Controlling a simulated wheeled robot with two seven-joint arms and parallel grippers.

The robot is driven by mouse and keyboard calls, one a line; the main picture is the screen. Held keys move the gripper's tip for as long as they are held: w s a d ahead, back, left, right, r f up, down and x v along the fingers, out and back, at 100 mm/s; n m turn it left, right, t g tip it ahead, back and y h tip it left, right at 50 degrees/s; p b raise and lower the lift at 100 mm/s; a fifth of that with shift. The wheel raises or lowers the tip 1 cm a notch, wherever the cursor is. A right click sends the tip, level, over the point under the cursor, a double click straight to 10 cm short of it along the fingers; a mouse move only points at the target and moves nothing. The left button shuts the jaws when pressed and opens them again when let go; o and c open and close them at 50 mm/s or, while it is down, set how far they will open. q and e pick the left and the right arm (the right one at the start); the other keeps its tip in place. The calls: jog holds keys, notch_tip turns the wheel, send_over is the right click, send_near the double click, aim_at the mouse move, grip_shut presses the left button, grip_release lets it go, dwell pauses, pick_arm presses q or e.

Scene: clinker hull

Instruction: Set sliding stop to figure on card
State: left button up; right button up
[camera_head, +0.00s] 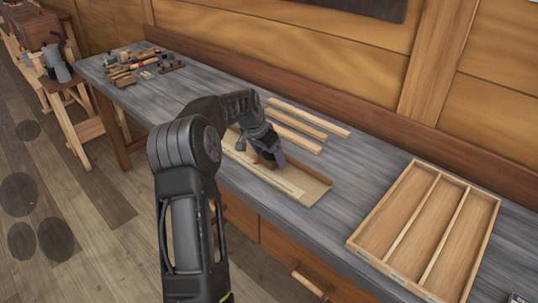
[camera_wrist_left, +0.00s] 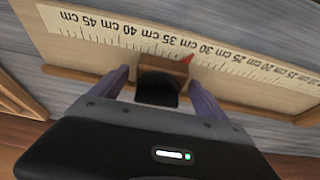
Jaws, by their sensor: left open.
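The pale wooden measuring board (camera_head: 312,187) lies on the bench, with a centimetre scale (camera_wrist_left: 95,30) that reads upside down in the left wrist view. The sliding stop (camera_wrist_left: 160,68) is a brown block with a black knob (camera_wrist_left: 157,88) and a red pointer (camera_wrist_left: 187,59). The pointer lies between the 35 and 30 cm labels. My left gripper (camera_head: 270,158) is over the board. In the left wrist view its open fingers (camera_wrist_left: 158,90) stand either side of the stop, with gaps visible. My right gripper is out of view. No readable card figure shows.
A wooden tray with long compartments (camera_head: 357,243) is at the right. A dark lettered item (camera_head: 517,298) is cut off in the lower right corner. Several tools (camera_head: 130,66) lie at the bench's far left.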

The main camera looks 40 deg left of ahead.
pick_arm(q)
jog(key=b+v, duration=0.1)
jog(key=v, duration=0.6)
jog(key=shift+r+b, duration=0.3)
jog(key=shift+r, duration=0.1)
jog(key=shift+s, duration=0.15)
